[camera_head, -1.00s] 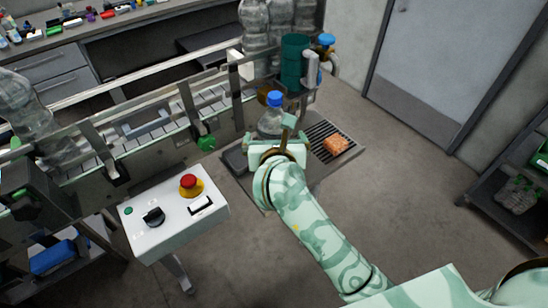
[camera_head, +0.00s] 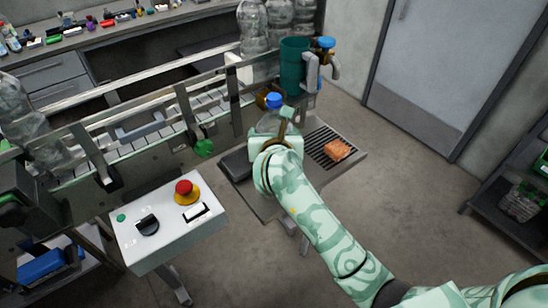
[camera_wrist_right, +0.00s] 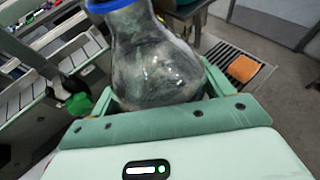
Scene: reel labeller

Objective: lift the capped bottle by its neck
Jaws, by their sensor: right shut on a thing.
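The capped bottle (camera_head: 267,122) is clear, with a blue cap (camera_head: 274,100), and stands about upright above the tray beside the conveyor. My right gripper (camera_head: 272,136) is around it from the near side and hides its lower part. In the right wrist view, the bottle (camera_wrist_right: 155,70) is between the two pale green fingers of my right gripper (camera_wrist_right: 160,88), which is shut on it. The fingers are beside the wide body, below the narrow part under the cap. I cannot tell whether the bottle's base touches the tray. My left gripper is not in view.
A green cylinder (camera_head: 293,62) and a blue-topped tap (camera_head: 326,45) stand just behind the bottle. An orange sponge (camera_head: 338,150) lies on the grille at right. A control box (camera_head: 165,235) with a red button stands at front left.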

